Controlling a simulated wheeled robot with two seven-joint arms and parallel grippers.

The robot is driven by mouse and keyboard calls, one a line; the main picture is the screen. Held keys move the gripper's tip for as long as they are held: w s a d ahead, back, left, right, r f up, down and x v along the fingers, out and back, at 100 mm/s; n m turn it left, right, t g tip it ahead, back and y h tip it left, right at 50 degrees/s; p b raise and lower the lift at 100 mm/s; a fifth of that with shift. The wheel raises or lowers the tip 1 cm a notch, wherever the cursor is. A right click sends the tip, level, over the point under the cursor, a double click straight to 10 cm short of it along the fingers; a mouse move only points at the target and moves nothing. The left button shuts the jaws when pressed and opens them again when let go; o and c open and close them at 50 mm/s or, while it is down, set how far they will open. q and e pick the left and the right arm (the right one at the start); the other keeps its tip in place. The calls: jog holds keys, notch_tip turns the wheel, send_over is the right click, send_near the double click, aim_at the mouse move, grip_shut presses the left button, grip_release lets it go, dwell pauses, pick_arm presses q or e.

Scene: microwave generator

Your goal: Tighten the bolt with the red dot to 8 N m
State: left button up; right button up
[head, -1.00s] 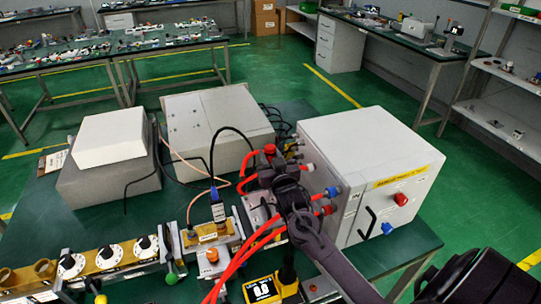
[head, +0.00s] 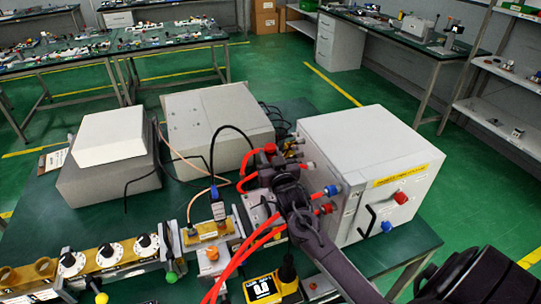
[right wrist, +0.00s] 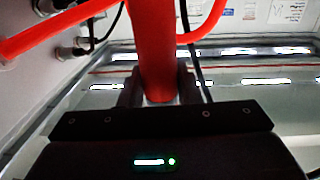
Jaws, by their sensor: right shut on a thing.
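My right gripper (head: 268,180) is beside the left face of the white cabinet (head: 345,165), among red hoses. In the right wrist view, its fingers (right wrist: 158,88) are shut on an upright red cylindrical part (right wrist: 152,45), which looks like a handle. The part's far end is out of that view. In the head view, a red end (head: 270,149) shows just above the gripper. I cannot make out a bolt with a red dot or a torque reading. My left gripper is not in view.
Red hoses (head: 238,258) run across the bench beside my right arm. A yellow and black device with a display (head: 262,288) is at the front. Brass waveguide parts (head: 110,255) line the front left. Two grey boxes (head: 220,120) (head: 110,175) stand behind.

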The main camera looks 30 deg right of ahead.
jog(key=shift+f+b, duration=0.4)
jog(key=shift+f, duration=0.15)
dwell(0.4)
jog(key=shift+s+f, duration=0.1)
jog(key=shift+f, duration=0.5)
dwell(1.9)
jog(key=shift+r, duration=0.15)
jog(key=shift+r+p, duration=0.65)
jog(key=shift+r, duration=0.2)
jog(key=shift+r+p, duration=3.15)
jog(key=shift+r, duration=0.75)
